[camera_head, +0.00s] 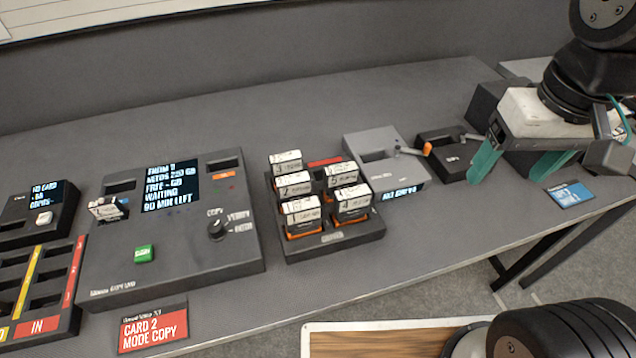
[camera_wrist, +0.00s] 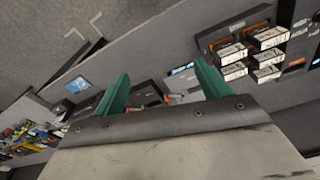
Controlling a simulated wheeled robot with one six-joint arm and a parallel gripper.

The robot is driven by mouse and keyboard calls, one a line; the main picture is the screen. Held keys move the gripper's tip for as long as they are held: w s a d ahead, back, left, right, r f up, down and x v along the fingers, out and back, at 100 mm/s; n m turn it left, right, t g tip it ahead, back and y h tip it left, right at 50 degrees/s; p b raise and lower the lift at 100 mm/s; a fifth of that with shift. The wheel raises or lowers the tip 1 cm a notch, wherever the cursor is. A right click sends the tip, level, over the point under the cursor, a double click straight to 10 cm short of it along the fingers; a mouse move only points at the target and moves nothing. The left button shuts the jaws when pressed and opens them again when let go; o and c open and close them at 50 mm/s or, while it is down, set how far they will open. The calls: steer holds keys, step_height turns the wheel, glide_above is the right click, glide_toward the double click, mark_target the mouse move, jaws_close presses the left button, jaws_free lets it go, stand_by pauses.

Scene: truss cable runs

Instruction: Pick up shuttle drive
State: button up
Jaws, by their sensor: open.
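My gripper (camera_head: 518,168) is at the right end of the bench, its teal fingers spread apart and empty. In the wrist view, the open fingers (camera_wrist: 162,84) show with bench between them. Several drives with white labels and orange bases (camera_head: 301,212) stand in a dark rack (camera_head: 320,248) at mid-bench, left of my gripper. They also show at upper right of the wrist view (camera_wrist: 268,38). The labels are too small to tell which is the shuttle drive. A small black unit (camera_head: 440,148) with an orange-tipped lever stands just left of my gripper.
A grey unit (camera_head: 388,158) with a lit display stands between the rack and black unit. A large dark copy station (camera_head: 180,262) is at left, with a red card (camera_head: 153,328) before it. A blue card (camera_head: 570,194) lies near the front edge. Bare bench lies behind.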

steer(key=w+a+f+n, duration=0.1)
steer(key=w+a+f, duration=0.2)
steer(key=w+a, duration=0.5)
steer(key=n+g, duration=0.1)
steer(key=n, duration=0.1)
glide_above(340, 178)
steer(key=w, duration=0.1)
step_height(340, 178, down, 10)
steer(key=shift+d+r, duration=0.1)
steer(key=f, duration=0.7)
steer(key=shift+w, duration=0.25)
steer(key=shift+f, duration=0.45)
steer(key=c, duration=1)
